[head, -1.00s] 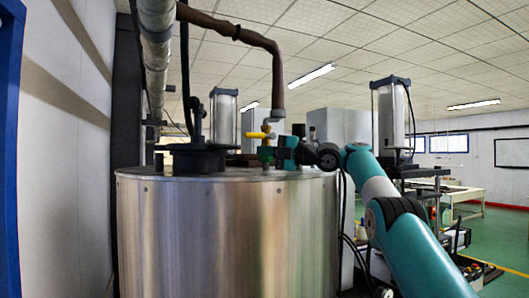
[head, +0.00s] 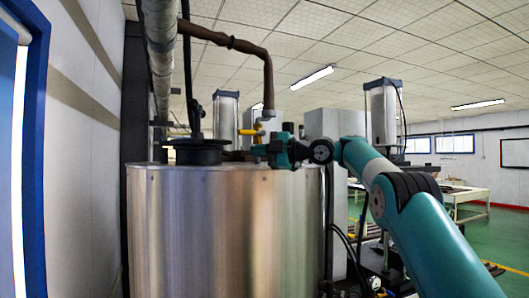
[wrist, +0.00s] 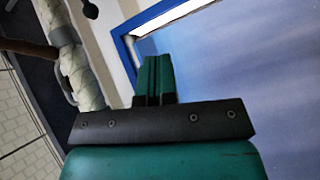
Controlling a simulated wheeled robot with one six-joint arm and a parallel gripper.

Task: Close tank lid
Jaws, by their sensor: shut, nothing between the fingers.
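The tank (head: 225,230) is a large brushed-steel cylinder in the middle of the head view. A black round fitting (head: 197,153) sits on its top at the left, with a dark upright piece (head: 195,118) rising above it. I cannot tell for sure which part is the lid or whether it is open. My gripper (head: 262,150) is over the right part of the tank top, to the right of the black fitting and apart from it. In the wrist view my gripper (wrist: 154,72) has its green fingers together with nothing between them.
A brown pipe (head: 235,43) bends down to a yellow-handled valve (head: 249,132) behind my gripper. A grey wrapped pipe (head: 159,60) runs up at the left. A blue frame (head: 35,130) stands at the left wall. Open floor and a table (head: 462,192) lie at the right.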

